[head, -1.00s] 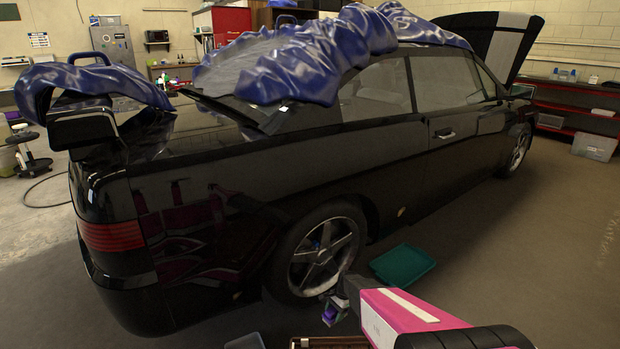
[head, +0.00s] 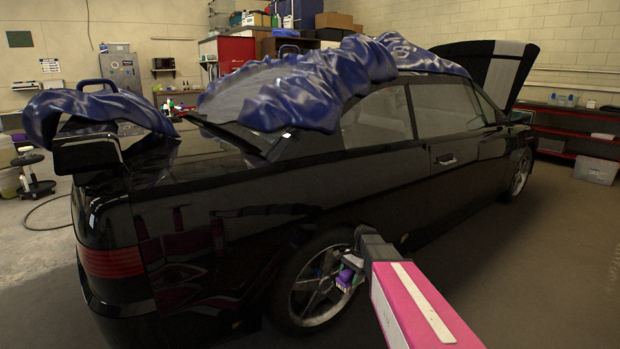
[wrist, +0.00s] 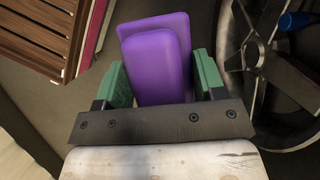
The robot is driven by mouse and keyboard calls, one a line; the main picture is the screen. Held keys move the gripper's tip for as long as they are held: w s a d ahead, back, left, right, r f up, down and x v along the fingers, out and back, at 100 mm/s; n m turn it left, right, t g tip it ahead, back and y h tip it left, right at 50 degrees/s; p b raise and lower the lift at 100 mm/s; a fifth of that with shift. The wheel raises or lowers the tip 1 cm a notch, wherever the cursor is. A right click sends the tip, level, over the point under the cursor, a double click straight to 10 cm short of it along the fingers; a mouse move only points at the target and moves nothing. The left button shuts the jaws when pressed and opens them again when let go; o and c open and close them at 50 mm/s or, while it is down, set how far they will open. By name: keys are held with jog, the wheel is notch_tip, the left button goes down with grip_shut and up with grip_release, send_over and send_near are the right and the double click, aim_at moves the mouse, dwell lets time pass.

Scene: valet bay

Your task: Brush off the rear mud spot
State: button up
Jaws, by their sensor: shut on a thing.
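My gripper (head: 347,277) is shut on a purple block-shaped brush (wrist: 155,62), held between two green fingers. It is in front of the rear wheel (head: 305,287) of the black car (head: 230,230); I cannot tell whether the brush touches anything. In the wrist view the wheel's spokes (wrist: 262,50) lie just right of the brush. A small tan spot (head: 404,239), perhaps mud, sits low on the car's side, right of the rear wheel, close to my arm. The brush's working face is hidden.
A blue cover (head: 300,85) lies bunched over the car's roof and another (head: 95,104) over the tail. A brown slatted piece (wrist: 38,35) is at the wrist view's upper left. The floor right of the car (head: 540,270) is clear.

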jog(key=s+d+r+n, duration=0.1)
jog(key=s+r, duration=0.1)
jog(key=r, duration=0.5)
jog(key=s+d+r+n+h, duration=0.1)
jog(key=s+r+n, duration=0.1)
jog(key=r, duration=0.6)
jog(key=s+d+r+n+g, duration=0.1)
jog(key=s+r, duration=0.2)
jog(key=r, duration=0.5)
jog(key=shift+d+r+n+h, duration=0.15)
jog(key=shift+d+n+h, duration=0.15)
jog(key=shift+n, duration=0.1)
